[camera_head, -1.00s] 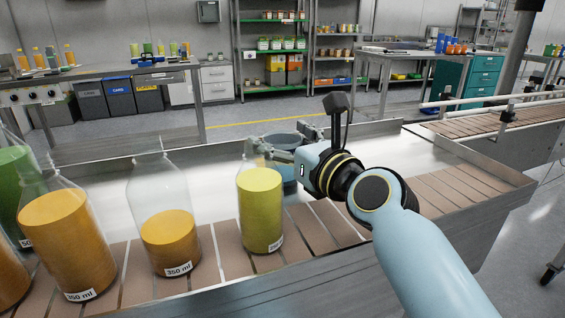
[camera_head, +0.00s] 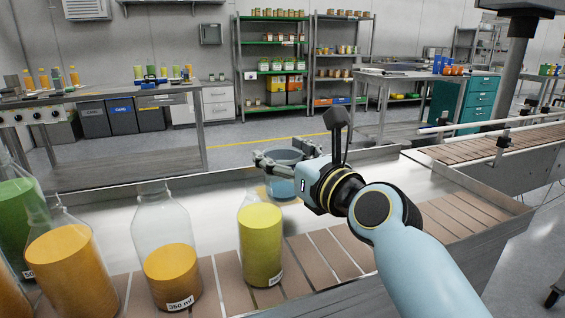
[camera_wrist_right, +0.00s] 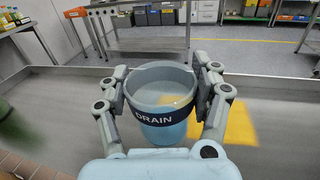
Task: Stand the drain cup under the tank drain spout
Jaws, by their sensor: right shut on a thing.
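The drain cup (camera_head: 283,184) is a translucent blue cup. In the right wrist view it (camera_wrist_right: 162,128) is upright, with a dark band marked "DRAIN" around it. My right gripper (camera_wrist_right: 160,78) is shut on the cup, one finger on each side. In the head view my right gripper (camera_head: 279,160) holds it behind the yellow-filled bottle, over the metal tray (camera_head: 215,197). A yellow patch (camera_wrist_right: 238,125) shows on the metal just right of the cup. I cannot tell the cup's height above the surface. The tank drain spout is not seen. My left gripper is out of view.
A yellow-filled bottle (camera_head: 261,246) stands close in front of the cup. Orange-filled bottles (camera_head: 171,275) and a green one stand on the slatted conveyor (camera_head: 215,285) to the left. The tray has a raised back wall (camera_head: 190,181). Metal to the cup's left looks clear.

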